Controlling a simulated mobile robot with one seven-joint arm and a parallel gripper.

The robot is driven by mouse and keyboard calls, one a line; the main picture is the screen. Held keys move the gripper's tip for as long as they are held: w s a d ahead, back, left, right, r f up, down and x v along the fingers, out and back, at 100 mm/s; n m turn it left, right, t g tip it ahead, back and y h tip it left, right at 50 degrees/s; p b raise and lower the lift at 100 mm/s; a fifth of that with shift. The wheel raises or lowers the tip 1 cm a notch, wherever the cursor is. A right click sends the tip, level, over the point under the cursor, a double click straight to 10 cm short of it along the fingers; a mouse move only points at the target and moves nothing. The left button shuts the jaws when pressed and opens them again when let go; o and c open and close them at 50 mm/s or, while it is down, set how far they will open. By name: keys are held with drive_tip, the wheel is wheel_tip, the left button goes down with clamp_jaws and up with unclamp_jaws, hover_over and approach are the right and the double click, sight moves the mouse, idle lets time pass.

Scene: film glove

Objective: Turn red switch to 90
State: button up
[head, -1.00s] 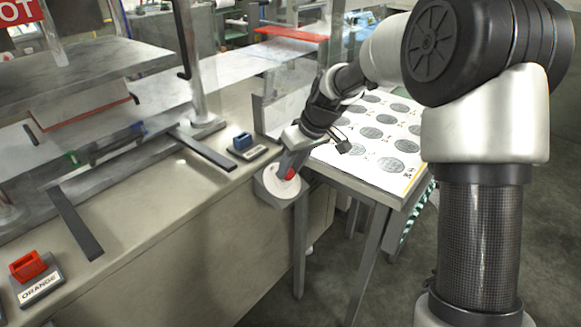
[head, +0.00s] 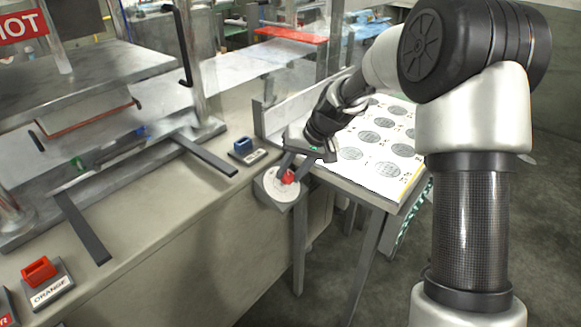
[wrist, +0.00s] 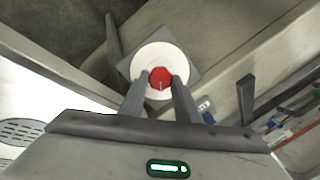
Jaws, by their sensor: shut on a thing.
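The red switch (head: 288,177) is a small red knob on a round white dial (head: 277,188) with a grey square backing, on the front side of the workbench near its right end. It also shows in the wrist view (wrist: 160,78), with a pale line on its face pointing down in that picture. My gripper (head: 285,172) reaches it from above right and is shut on the knob, one finger on each side. In the wrist view my gripper (wrist: 161,82) has its fingertips at the knob's lower sides. The dial's numbers are too small to read.
A blue switch (head: 243,144) and an orange-labelled red switch (head: 40,271) stand on the bench top. Dark metal bars (head: 207,155) lie on it. A table with a printed sheet (head: 385,150) stands close to the right of the dial. Floor is clear at front right.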

drive_tip(key=m+p, duration=0.2)
drive_tip(key=m, duration=0.3)
drive_tip(key=shift+d+m+y, duration=0.15)
drive_tip(key=shift+m+y, duration=0.15)
drive_tip(key=m+p, duration=0.1)
drive_tip(key=m, duration=0.4)
drive_tip(key=shift+d+f+t+y+p, duration=0.1)
drive_tip(key=shift+t+y+p, duration=0.2)
drive_tip(key=shift+p, duration=0.05)
drive_tip(key=shift+m, duration=0.4)
drive_tip(key=o, duration=1)
drive_tip(key=shift+o, duration=0.2)
drive_tip(key=p+v, duration=0.2)
drive_tip(key=v, duration=1.5)
drive_tip(key=shift+p, duration=0.35)
drive_tip(key=shift+s+d, duration=0.1)
